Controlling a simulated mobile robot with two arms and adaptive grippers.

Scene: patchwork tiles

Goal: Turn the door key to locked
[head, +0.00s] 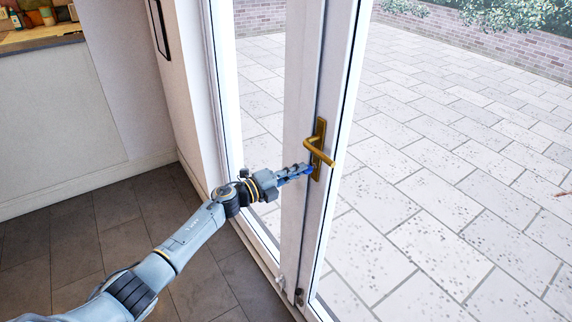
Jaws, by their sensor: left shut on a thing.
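A white-framed glass door (340,130) stands in front of me, looking shut. Its brass lever handle (320,153) sits on a tall brass backplate (321,130), with the lever pointing right. My left gripper (308,172) reaches in from the left to the lower part of the backplate, just below the lever. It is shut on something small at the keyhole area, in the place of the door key. The key itself is hidden by the fingers, so I cannot tell which way it is turned. My right gripper is not in view.
A white door post and glass panel (258,110) stand left of the handle. A counter with several items (38,35) is at the far left. Dark floor tiles (90,250) are clear. Paving and a brick wall (480,50) lie beyond the glass.

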